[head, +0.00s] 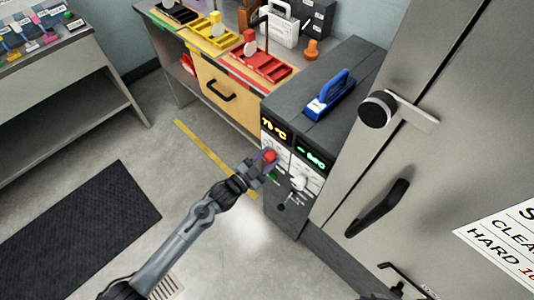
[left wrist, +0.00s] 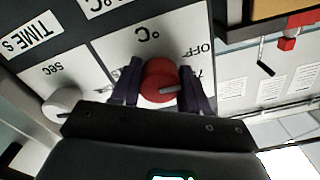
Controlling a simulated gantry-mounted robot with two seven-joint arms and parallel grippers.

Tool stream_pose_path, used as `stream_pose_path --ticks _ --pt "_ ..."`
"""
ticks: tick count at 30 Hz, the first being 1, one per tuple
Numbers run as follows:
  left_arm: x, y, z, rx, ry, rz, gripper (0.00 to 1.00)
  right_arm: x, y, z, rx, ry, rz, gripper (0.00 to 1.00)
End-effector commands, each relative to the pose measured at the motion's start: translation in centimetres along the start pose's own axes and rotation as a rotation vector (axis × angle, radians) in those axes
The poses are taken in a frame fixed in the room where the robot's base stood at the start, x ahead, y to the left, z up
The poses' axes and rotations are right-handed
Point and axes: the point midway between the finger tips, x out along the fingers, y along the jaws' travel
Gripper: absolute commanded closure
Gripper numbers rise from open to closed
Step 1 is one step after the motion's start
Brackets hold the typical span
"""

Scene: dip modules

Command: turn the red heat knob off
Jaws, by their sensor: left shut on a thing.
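The red heat knob (head: 270,155) is on the front panel of the dark control box, below the amber display. In the left wrist view the red knob (left wrist: 158,73) sits under the °C label, with an OFF label (left wrist: 198,50) to its right; the lettering appears upside down. My right gripper is not in view.
A white knob (head: 299,182) is beside the red one, under the green display (head: 313,160). A blue-handled tool (head: 330,98) lies on the box top. A grey cabinet (head: 450,110) stands close on the right. The floor in front is clear.

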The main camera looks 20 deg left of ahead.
Motion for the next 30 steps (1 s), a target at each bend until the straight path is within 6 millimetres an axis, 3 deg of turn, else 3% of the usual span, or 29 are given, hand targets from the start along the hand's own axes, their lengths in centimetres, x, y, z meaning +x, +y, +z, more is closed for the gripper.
stream_pose_path --ticks 3,12,29,30 --pt "-0.1 0.0 0.2 -0.083 -0.012 0.002 0.85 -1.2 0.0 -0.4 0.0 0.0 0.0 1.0" --pt "-0.2 0.2 0.5 -0.22 -0.014 0.001 0.86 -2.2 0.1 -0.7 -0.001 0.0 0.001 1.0" --pt "-0.2 0.3 0.8 -0.256 -0.017 0.002 0.86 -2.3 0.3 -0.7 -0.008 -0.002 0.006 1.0" --pt "-0.2 0.3 0.8 -0.255 -0.017 0.002 0.52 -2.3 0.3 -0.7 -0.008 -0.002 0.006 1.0"
